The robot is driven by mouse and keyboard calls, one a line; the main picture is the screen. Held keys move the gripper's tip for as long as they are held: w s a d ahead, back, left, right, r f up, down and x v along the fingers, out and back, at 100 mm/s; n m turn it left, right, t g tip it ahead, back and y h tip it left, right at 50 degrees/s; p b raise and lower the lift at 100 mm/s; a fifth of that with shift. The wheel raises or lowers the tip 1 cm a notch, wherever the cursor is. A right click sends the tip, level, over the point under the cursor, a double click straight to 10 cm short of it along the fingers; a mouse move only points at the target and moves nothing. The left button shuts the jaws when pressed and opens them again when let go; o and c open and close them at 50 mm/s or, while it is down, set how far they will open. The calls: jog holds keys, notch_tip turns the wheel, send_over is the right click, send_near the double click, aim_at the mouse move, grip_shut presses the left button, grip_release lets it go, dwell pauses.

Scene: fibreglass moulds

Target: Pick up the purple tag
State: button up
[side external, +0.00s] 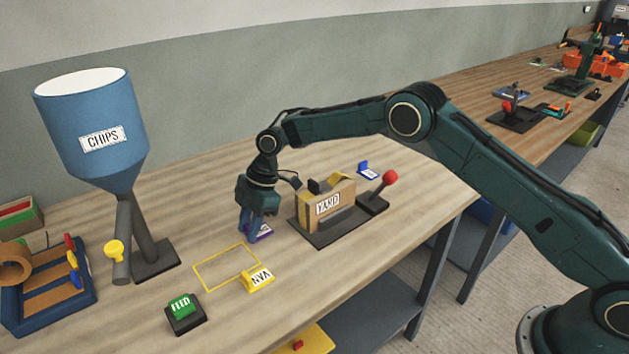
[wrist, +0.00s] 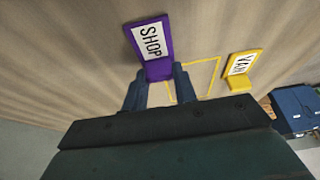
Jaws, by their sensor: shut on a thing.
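In the side external view the purple tag (side external: 262,231) is partly hidden behind my gripper (side external: 247,228). My gripper (wrist: 159,88) points down, its two blue fingers shut on the near end of the tag. In the side view the tag is at or close to the table top; I cannot tell whether it touches.
A yellow tag (side external: 259,277) lies by a yellow outlined rectangle (side external: 212,287). A green button (side external: 183,309), a CHIPS hopper (side external: 98,125) and a blue tag (side external: 369,171) stand around.

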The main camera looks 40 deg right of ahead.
notch_tip(320, 180, up, 10)
dwell(0.6)
dwell(0.4)
